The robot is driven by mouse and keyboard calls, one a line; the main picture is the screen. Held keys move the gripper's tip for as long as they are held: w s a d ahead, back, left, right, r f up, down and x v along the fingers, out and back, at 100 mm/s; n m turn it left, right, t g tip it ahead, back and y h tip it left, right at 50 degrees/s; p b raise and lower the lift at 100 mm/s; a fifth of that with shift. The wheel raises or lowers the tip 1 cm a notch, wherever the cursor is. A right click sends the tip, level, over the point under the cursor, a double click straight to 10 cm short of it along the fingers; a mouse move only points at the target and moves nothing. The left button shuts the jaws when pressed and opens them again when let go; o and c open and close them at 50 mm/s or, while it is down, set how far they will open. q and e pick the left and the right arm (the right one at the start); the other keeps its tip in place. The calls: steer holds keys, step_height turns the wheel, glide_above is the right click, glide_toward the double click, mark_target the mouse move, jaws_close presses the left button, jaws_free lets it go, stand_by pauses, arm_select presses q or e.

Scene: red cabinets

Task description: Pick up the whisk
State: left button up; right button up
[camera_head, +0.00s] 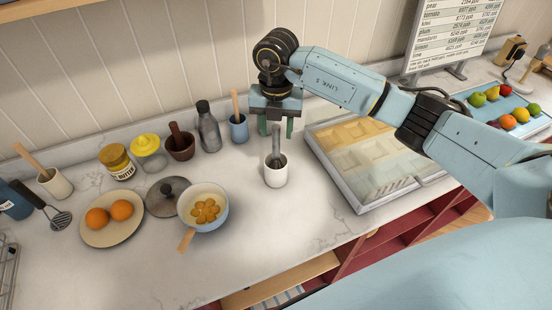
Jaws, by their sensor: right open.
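The whisk (277,146) stands upright in a white cup (275,177) near the middle of the counter. Its grey handle points up and its wire head is partly inside the cup. My right gripper (276,128) is directly above, pointing down, with its green fingers apart on either side of the handle's top. I cannot tell from this one view whether the fingers touch the handle. My left gripper is not in the view.
A blue pan (189,226) with food stands left of the cup, by a dark lid (172,196) and a plate of oranges (112,236). A blue cup (238,130), a bottle (208,130) and a mortar (180,147) stand behind. A glass-topped case (340,181) is on the right.

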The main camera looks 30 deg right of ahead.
mark_target(276, 138)
step_height(276, 138, down, 4)
steer(key=shift+w+p, duration=0.15)
steer(key=shift+p, duration=0.2)
jaws_close()
